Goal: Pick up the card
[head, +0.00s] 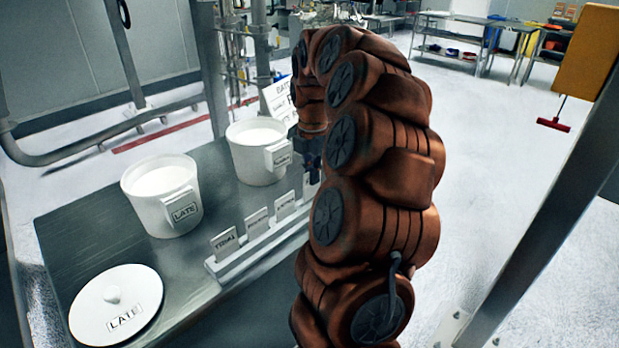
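A light rack (232,268) on the metal table holds several small upright cards in a row. The nearest labelled card (224,243) is at the left end, the second card (257,223) is beside it, and the third card (285,206) is farther right. A fourth card (310,187) shows partly at the far end, beside my arm. My dark gripper (311,162) points down just above this fourth card. My arm hides much of the gripper. I cannot tell whether its fingers touch the card or are open or shut.
Two white tubs of white powder, the near tub (163,203) and the far tub (258,158), stand left of the rack. A round lid (115,302) lies at the table's front left. A printed sign (279,98) stands behind the far tub. A metal post (540,235) rises at right.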

